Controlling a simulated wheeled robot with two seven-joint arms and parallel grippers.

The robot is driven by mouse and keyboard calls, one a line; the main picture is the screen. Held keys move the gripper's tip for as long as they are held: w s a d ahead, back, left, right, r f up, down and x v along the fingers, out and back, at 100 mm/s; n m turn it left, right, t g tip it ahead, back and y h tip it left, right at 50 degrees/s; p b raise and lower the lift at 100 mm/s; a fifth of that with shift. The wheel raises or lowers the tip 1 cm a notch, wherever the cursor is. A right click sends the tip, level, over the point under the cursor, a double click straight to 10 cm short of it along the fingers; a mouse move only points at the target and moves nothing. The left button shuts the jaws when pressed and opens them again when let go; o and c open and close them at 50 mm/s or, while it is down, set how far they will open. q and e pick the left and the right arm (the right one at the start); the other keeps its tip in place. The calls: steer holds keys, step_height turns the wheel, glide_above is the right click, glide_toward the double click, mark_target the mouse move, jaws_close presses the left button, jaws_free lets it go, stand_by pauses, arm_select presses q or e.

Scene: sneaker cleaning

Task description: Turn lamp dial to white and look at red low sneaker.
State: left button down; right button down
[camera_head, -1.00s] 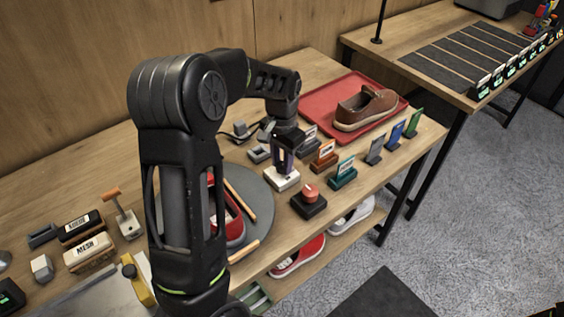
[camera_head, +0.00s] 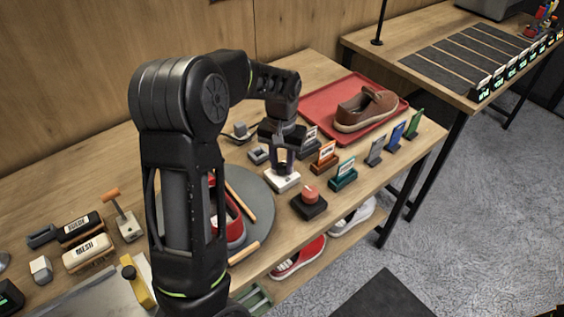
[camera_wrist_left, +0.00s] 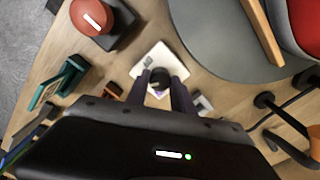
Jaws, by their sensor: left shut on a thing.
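My left gripper (camera_head: 282,164) points down over a small white block (camera_head: 284,183), which appears to be the dial's base, on the table right of the round grey turntable (camera_head: 262,210). In the left wrist view, my left gripper (camera_wrist_left: 160,84) has its two fingers shut on a small dark knob (camera_wrist_left: 158,78) on the white base (camera_wrist_left: 150,60). A red sneaker (camera_head: 235,228) with a pale sole lies on the turntable, largely hidden behind my left arm. Part of it shows in the wrist view (camera_wrist_left: 307,20). My right gripper is not in view.
A red button on a black base (camera_head: 310,196) stands close to the white block. Several small card holders (camera_head: 343,176) line the table's right side. A brown shoe (camera_head: 365,108) sits on a red tray (camera_head: 328,92). Brushes (camera_head: 88,250) lie at left.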

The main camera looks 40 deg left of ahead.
mark_target(282, 165)
arm_select(q)
steer(key=c, duration=1.1)
jaws_free()
steer(key=shift+r, duration=0.1)
step_height(282, 165, up, 8)
steer(key=shift+f+b, duration=0.15)
steer(key=shift+b, duration=0.3)
steer(key=shift+f, duration=0.1)
